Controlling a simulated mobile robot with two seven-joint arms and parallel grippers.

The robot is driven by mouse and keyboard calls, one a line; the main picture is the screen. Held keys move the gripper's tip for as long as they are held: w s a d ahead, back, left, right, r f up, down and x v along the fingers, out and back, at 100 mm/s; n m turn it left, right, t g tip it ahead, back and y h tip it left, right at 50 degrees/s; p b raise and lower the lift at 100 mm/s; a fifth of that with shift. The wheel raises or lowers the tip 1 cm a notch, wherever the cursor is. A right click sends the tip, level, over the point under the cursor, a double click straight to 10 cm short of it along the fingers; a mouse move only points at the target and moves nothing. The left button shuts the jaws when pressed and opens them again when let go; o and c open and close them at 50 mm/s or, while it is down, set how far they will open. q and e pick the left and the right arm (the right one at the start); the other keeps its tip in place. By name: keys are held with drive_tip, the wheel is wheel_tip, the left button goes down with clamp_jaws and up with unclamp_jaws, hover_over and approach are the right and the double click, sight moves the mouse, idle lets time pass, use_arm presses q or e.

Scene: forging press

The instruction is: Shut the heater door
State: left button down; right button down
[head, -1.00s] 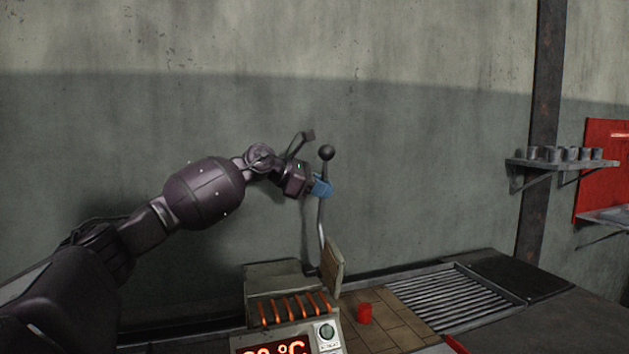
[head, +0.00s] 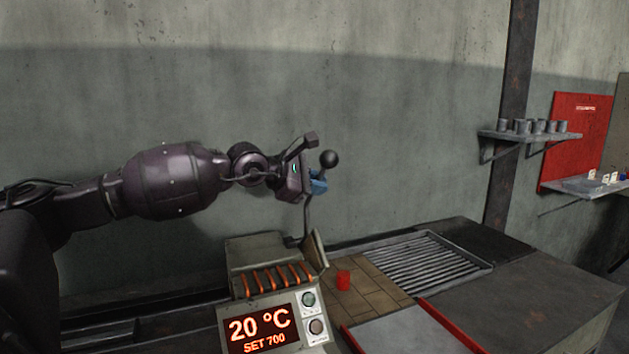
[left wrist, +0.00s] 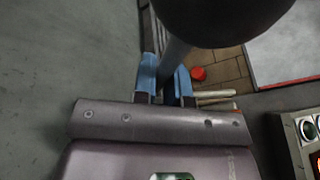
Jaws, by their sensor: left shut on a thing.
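The heater (head: 268,248) is a boxy grey unit with glowing orange bars, low in the middle of the head view. Its door (head: 316,252) is a tan and dark plate at the heater's right end, seen at an angle; I cannot tell how wide a gap is left. A lever (head: 305,217) with a black ball knob (head: 328,159) rises behind the door and leans right. My left gripper (head: 318,183) has its blue fingers shut on the lever shaft just below the knob. In the left wrist view the shaft (left wrist: 174,60) runs between the fingers (left wrist: 166,80). My right gripper is out of view.
A red cylinder (head: 343,280) stands on the tan tiles (head: 374,287) right of the door. The heater's display (head: 260,328) reads 20 °C, SET 700.

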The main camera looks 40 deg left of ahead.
use_arm(q)
drive_tip(key=shift+f, duration=0.1)
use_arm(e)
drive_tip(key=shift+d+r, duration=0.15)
use_arm(q)
drive_tip(key=c, duration=1.2)
unclamp_jaws()
drive_tip(key=shift+s, duration=0.1)
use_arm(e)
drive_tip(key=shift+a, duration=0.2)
